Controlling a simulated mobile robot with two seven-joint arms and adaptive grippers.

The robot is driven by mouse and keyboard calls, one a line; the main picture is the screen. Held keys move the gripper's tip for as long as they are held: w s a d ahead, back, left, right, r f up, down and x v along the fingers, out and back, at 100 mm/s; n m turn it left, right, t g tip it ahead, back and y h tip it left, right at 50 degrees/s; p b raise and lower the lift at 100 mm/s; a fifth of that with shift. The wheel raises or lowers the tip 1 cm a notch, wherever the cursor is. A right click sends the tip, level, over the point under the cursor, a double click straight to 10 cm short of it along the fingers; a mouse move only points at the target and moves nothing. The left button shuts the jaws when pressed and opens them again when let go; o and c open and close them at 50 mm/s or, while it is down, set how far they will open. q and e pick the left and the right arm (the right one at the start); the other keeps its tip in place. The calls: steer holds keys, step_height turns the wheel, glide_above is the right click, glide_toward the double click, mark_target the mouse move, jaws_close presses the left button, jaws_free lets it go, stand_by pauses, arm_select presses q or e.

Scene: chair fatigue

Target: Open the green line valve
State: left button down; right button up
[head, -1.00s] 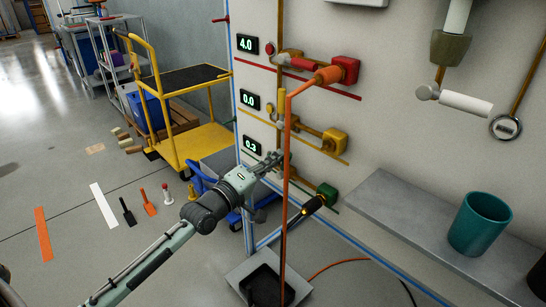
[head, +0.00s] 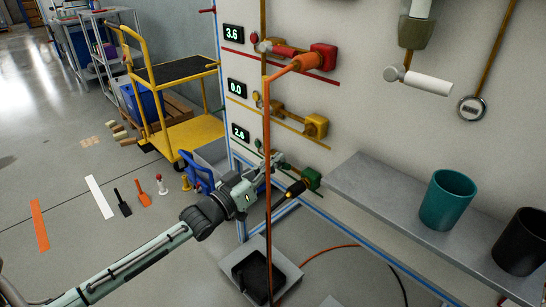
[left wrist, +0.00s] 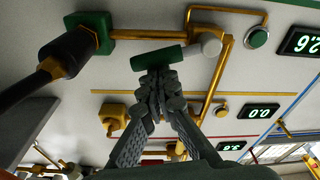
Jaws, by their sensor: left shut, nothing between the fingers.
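The green line valve handle (left wrist: 158,58) is a green bar on a pale round hub (left wrist: 209,44), seen close in the left wrist view. It lies roughly along the brass pipe between the hub and the green block (left wrist: 91,32). In the head view the green block (head: 311,178) sits low on the wall panel, and the handle is mostly hidden by my gripper and an orange pole. My left gripper (head: 277,160) is shut and empty. In the wrist view its fingertips (left wrist: 158,78) are against or very near the handle's side. The green line display (head: 240,133) reads 2.6. My right gripper is out of view.
The orange pole (head: 268,130) stands close beside my left gripper. A black plug (head: 295,188) sits at the green block. Yellow (head: 315,126) and red (head: 323,56) blocks are above. A grey shelf (head: 375,190) holds a teal cup (head: 447,199) and a black cup (head: 520,241).

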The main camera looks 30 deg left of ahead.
arm_select(q)
steer(key=shift+s+d+f+m+h, duration=0.15)
steer(key=shift+f+m, duration=0.15)
steer(key=shift+m, duration=0.35)
steer(key=shift+w+d+f+m+h, duration=0.1)
steer(key=shift+f+m+h, duration=0.15)
steer(key=shift+m, duration=0.45)
steer(key=shift+s+d+f+m+h, duration=0.15)
steer(key=shift+f+m, duration=0.15)
steer(key=shift+m, duration=0.35)
steer(key=v, duration=1.2)
steer(key=shift+r, duration=0.2)
steer(key=shift+f+y, duration=0.1)
steer(key=shift+y, duration=0.15)
